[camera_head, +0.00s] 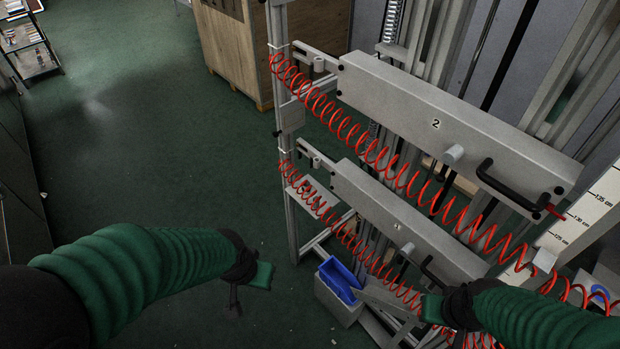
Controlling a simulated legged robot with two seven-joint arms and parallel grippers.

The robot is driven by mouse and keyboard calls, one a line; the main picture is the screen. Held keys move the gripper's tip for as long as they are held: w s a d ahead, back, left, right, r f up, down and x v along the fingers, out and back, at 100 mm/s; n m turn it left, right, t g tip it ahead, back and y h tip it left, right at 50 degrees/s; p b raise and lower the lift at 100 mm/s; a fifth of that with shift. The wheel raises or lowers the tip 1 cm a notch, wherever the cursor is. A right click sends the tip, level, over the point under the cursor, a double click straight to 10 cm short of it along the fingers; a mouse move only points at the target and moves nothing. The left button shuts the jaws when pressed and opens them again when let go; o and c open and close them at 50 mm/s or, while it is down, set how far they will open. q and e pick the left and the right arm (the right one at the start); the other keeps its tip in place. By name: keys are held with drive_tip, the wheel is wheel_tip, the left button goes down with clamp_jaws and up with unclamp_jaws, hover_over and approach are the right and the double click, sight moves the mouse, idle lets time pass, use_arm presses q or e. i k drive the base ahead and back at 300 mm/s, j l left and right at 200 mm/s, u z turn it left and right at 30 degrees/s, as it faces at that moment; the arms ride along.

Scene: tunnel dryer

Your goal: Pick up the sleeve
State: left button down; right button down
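I cannot make out a separate sleeve for certain in this view. My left gripper (249,288) is at the lower middle-left, above bare green floor, with a green tip and a dark part below it. No object shows in it. My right gripper (442,322) is at the lower right, in front of the lower part of the machine frame. It also has a green tip, and its lower part is hard to see against the dark metal. Whether either gripper is open or shut is unclear.
Grey machine bars marked 2 (436,124) and 1 (397,227) carry black handles. Red coiled hoses (345,128) hang along them. A blue bin (340,281) stands low by the frame. A wooden cabinet (232,52) and a shelf cart (30,47) stand behind. The left floor is clear.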

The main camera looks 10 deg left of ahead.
sight(307, 184)
drive_tip(key=i+j+z, duration=0.1)
drive_tip(key=z, duration=0.5)
drive_tip(key=i+j+z, duration=0.15)
drive_tip(key=j+z, duration=0.2)
drive_tip(key=j, duration=0.75)
drive_tip(key=j+z, duration=0.35)
drive_tip(key=j, duration=0.75)
drive_tip(key=i+j, duration=0.1)
drive_tip(key=j, duration=0.7)
drive_tip(key=i+j, duration=0.1)
drive_tip(key=j, duration=0.7)
drive_tip(key=i+j, duration=0.1)
drive_tip(key=j, duration=0.7)
